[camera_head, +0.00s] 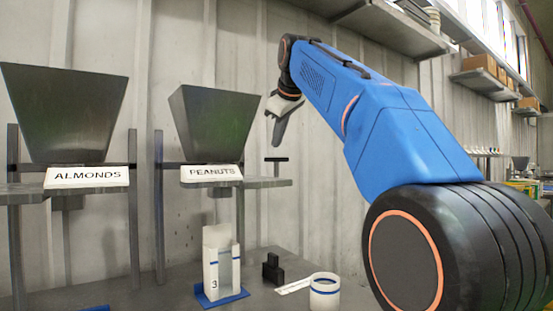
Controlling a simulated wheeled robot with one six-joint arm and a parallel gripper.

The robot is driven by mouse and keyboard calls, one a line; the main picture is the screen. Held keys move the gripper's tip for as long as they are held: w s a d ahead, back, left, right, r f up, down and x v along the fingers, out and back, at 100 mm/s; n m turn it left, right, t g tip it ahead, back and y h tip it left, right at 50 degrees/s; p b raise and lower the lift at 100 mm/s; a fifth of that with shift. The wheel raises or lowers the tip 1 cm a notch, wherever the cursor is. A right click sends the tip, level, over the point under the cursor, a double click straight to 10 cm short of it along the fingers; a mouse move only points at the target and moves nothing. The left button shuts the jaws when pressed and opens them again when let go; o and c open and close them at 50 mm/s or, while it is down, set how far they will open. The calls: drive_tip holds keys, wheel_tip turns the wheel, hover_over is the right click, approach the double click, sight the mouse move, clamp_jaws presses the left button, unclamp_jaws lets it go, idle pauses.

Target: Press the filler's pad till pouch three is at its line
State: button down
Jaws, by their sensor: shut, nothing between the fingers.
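The filler is the dark metal hopper labelled PEANUTS (215,128) on a wall-side shelf. A small dark T-shaped pad (277,159) stands on the right end of its shelf. Pouch three (211,268), a white upright pouch marked 3, stands in a blue holder (226,298) below the hopper. A blue line shows on its side; I cannot make out the level of its contents. My gripper (277,143) is shut and empty, pointing down above the pad, with a small gap in the picture between its tip and the pad.
An ALMONDS hopper (63,115) stands to the left. A white cup with a blue band (324,292), a white scoop-like strip (295,286) and a small black block (272,269) lie right of the pouch. Shelves with boxes hang at the upper right.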

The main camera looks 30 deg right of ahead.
drive_tip(key=shift+f, duration=0.6)
drive_tip(key=shift+f, duration=0.1)
idle(1.6)
drive_tip(key=shift+f, duration=0.3)
drive_tip(key=shift+f, duration=1.65)
idle(2.0)
drive_tip(key=shift+r, duration=2.05)
